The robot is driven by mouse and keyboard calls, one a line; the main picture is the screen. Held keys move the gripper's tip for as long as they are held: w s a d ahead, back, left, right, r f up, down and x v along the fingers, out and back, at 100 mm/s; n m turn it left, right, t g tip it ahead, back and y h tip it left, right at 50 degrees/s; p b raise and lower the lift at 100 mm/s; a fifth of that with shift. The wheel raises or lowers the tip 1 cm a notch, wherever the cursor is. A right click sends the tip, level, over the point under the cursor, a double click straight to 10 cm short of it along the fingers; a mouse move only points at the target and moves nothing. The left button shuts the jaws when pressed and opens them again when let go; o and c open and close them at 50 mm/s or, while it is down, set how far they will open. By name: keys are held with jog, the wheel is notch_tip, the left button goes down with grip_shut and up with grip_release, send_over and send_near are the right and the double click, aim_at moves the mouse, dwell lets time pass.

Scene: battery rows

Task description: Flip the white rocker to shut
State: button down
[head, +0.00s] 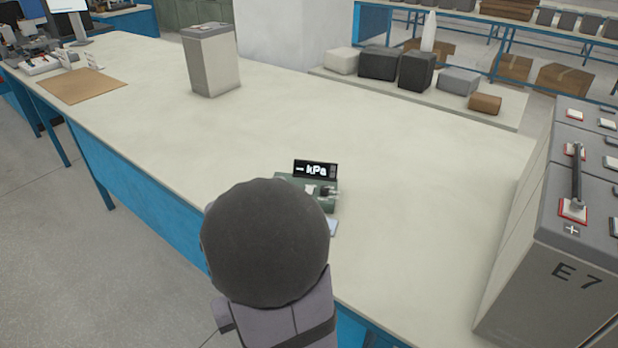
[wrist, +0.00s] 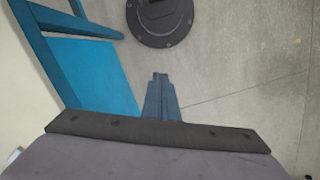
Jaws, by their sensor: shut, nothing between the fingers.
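My arm hides the device's left and near side. My gripper (wrist: 160,78) shows in the wrist view, with its fingers together and empty over the floor, beside the bench's blue frame. It is apart from the device. The head view does not show the fingers.
The workbench (head: 400,190) is mostly clear around the device. A grey bin (head: 211,62) stands at the back left. A large grey battery cabinet marked E7 (head: 560,240) stands at the right. Several grey blocks sit on a low shelf behind. A brown board (head: 82,86) lies far left.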

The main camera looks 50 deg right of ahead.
jog(key=w+d+r+m+t+h+p, duration=0.1)
jog(key=w+d+r+p, duration=0.15)
jog(key=d, duration=0.65)
jog(key=w+d+r+m+h+p, duration=0.1)
jog(key=w+d+r+m, duration=0.15)
jog(key=d, duration=0.55)
jog(key=w+d+r+m+t+h+p, duration=0.1)
jog(key=w+d+r, duration=0.2)
jog(key=d, duration=0.6)
jog(key=w+d+r+m+t+h, duration=0.2)
jog(key=w+d+r+m+h, duration=0.1)
jog(key=w+d+r, duration=0.4)
jog(key=d+r, duration=0.2)
jog(key=d, duration=0.1)
jog(key=shift+w+d+r+h, duration=0.2)
jog(key=shift+r+h, duration=0.2)
jog(key=shift+f, duration=0.15)
jog(key=p+x, duration=0.3)
jog(key=x, duration=0.6)
jog(key=shift+w+d+f, duration=0.15)
jog(key=shift+w+d, duration=0.05)
jog(key=shift+w, duration=0.05)
notch_tip(320, 180, down, 2)
jog(key=shift+a+f, duration=0.15)
jog(key=shift+f, duration=0.05)
jog(key=shift+s+a+f+t, duration=0.15)
jog(key=shift+f+t, duration=0.15)
jog(key=shift+f, duration=0.55)
